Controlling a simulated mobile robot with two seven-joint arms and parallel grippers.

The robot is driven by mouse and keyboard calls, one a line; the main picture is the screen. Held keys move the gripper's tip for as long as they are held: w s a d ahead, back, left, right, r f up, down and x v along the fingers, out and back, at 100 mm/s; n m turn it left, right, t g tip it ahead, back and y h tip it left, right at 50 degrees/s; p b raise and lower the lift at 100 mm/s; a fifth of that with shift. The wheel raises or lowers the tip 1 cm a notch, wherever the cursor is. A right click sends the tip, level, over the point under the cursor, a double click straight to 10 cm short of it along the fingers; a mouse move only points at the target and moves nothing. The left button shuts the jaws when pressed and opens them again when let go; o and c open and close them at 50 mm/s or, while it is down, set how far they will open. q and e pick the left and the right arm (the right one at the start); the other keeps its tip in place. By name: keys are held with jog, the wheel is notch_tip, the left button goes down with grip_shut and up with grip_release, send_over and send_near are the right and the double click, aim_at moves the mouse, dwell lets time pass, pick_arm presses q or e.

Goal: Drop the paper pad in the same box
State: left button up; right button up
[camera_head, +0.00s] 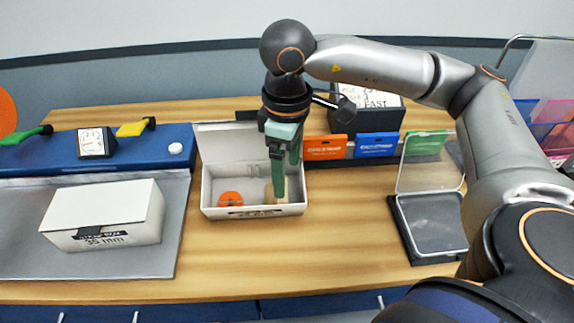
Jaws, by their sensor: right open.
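An open white box (252,212) with its lid raised at the back stands on the wooden table. An orange round item (230,198) lies in its left part. A small tan piece (270,198), perhaps the paper pad, shows in its right part by the fingertips; I cannot tell for sure what it is. My right gripper (280,192) points down into the right part of the box, with green fingers, and is open. The fingers hide part of the box inside. My left gripper is not in view.
A closed white box (104,216) marked 35 mm stands on a grey mat at the left. A clear-lidded tray (433,222) is at the right. Orange, blue and green cards (376,145) stand behind. Bare wood lies in front of the open box.

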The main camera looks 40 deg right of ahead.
jog(key=shift+r+p, duration=0.35)
jog(key=shift+p, duration=0.1)
jog(key=shift+r+p, duration=0.45)
jog(key=shift+p, duration=0.1)
notch_tip(320, 180, up, 7)
notch_tip(320, 180, up, 5)
send_over(287, 188)
jog(key=shift+f, duration=0.2)
jog(key=shift+s, duration=0.1)
